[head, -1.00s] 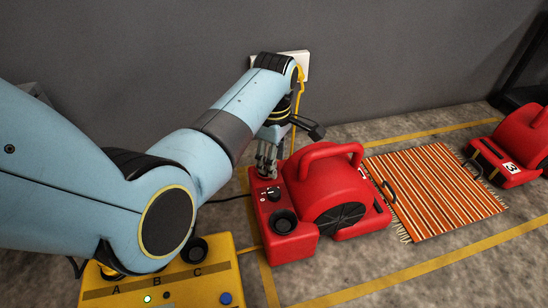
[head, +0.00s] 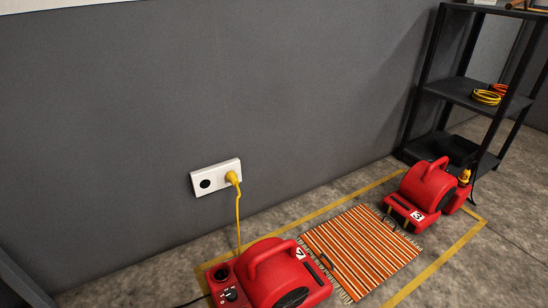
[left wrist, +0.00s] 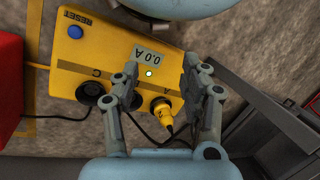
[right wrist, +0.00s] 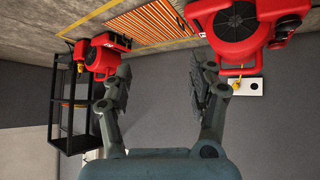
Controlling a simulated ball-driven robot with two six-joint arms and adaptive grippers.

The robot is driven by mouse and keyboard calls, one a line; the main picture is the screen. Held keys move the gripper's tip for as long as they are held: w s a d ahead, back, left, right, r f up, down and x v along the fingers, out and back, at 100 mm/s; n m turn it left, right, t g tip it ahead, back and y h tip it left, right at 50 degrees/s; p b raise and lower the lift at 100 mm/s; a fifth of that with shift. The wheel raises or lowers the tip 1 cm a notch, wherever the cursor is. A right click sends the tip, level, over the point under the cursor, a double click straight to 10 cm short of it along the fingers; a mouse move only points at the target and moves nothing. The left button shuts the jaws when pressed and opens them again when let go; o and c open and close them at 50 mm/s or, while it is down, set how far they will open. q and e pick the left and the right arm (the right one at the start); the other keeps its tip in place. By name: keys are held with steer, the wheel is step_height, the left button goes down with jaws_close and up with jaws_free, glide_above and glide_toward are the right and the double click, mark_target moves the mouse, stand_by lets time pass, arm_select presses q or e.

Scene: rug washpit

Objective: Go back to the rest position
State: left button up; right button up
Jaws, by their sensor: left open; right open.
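Neither gripper shows in the head view. My left gripper (left wrist: 158,88) is open and empty in the left wrist view, in front of the yellow power box (left wrist: 62,78). A yellow plug (left wrist: 163,108) sits in the box between the fingers; I see no contact. The box has a lit green lamp and a display reading 0.0 A. My right gripper (right wrist: 165,90) is open and empty in the right wrist view, with grey wall between its fingers.
A red blower (head: 270,277) and another marked 3 (head: 428,192) stand beside a striped rug (head: 362,248). A yellow plug (head: 233,178) is in the wall socket (head: 206,183). A black shelf (head: 455,92) holding coiled cables (head: 488,97) stands at right.

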arm_select(q)
steer(key=s+a+r+m+t+p, duration=0.1)
steer(key=s+a+m+t+p, duration=0.1)
steer(key=s+m, duration=0.4)
steer(key=s+a+r+m+t+p, duration=0.1)
steer(key=s+a+m+p, duration=0.3)
steer(key=s, duration=1)
steer(key=shift+r+m+t+p, duration=0.15)
steer(key=shift+m+t+p, duration=0.35)
steer(key=shift+m, duration=0.6)
arm_select(e)
steer(key=s+d+f+g, duration=0.1)
steer(key=s+f+g, duration=0.1)
steer(key=s, duration=0.6)
steer(key=s+d+f+g, duration=0.1)
steer(key=s+f+g, duration=0.2)
steer(key=s, duration=0.6)
steer(key=s+d+f+g, duration=0.1)
steer(key=s+f+g, duration=0.1)
steer(key=s, duration=0.7)
steer(key=shift+s+f+m+g+h, duration=0.2)
steer(key=shift+m+g+h, duration=0.15)
steer(key=shift+g, duration=0.45)
